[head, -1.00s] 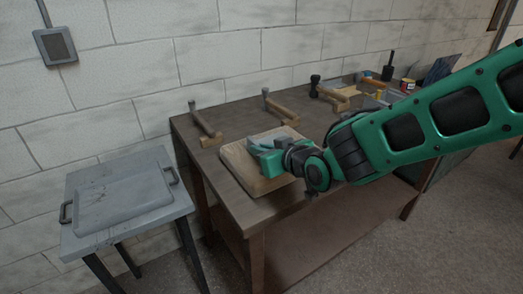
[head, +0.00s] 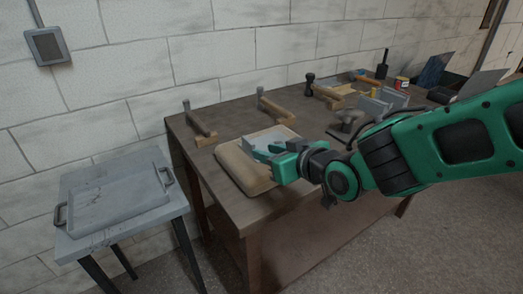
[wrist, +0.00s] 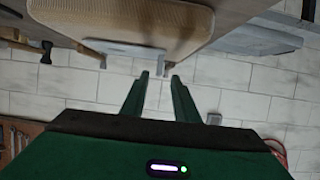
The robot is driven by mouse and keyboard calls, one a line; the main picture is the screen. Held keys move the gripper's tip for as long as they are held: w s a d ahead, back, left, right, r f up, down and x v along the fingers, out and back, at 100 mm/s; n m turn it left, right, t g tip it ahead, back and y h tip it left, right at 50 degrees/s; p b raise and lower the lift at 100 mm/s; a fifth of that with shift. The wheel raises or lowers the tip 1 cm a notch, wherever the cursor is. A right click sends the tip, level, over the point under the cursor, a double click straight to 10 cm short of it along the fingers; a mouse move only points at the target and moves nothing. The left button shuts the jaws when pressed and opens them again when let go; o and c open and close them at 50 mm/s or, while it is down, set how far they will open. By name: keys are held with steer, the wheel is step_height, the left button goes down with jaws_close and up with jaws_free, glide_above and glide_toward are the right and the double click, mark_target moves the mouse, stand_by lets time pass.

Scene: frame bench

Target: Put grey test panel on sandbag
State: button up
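The sandbag (head: 240,173) is a beige cushion on the near left part of the brown workbench; it also shows at the top of the wrist view (wrist: 150,17). The grey test panel (head: 260,141) lies on the sandbag's upper face in the head view, partly hidden by my gripper. In the wrist view the panel (wrist: 122,49) shows as a thin grey strip against the sandbag. My gripper (head: 268,155) is beside the panel, over the sandbag. In the wrist view my gripper's two fingers (wrist: 160,78) are apart with nothing between them, and the panel is beyond their tips.
Hammers (head: 200,125) lie along the back of the workbench (head: 222,212), with several tools and a can (head: 401,83) farther right. A small side table (head: 167,210) with a grey tray-like lid with handles (head: 115,200) stands left. A block wall is behind.

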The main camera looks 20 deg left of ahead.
steer(key=shift+v, duration=2.75)
steer(key=w+d+f+m+h, duration=0.2)
steer(key=w+d+h, duration=0.1)
steer(key=d, duration=0.7)
steer(key=w+d+f+m+h, duration=0.2)
steer(key=w+d+h, duration=0.1)
steer(key=d, duration=0.7)
steer(key=s+d+f+m+g+h, duration=0.1)
steer(key=s+d+m+h, duration=0.1)
steer(key=d, duration=0.5)
steer(key=s+d+f+m+g+h, duration=0.1)
steer(key=d+m+h, duration=0.1)
steer(key=d, duration=0.5)
steer(key=s+d+f+m+g+h, duration=0.1)
steer(key=s+d+m+g, duration=0.25)
steer(key=s+d, duration=0.65)
steer(key=s+d+m+g, duration=0.3)
steer(key=s+d+m, duration=0.2)
steer(key=s, duration=0.8)
steer(key=shift+s+d+y, duration=0.2)
steer(key=shift+d+y, duration=0.2)
steer(key=shift+d, duration=0.65)
steer(key=shift+f, duration=0.1)
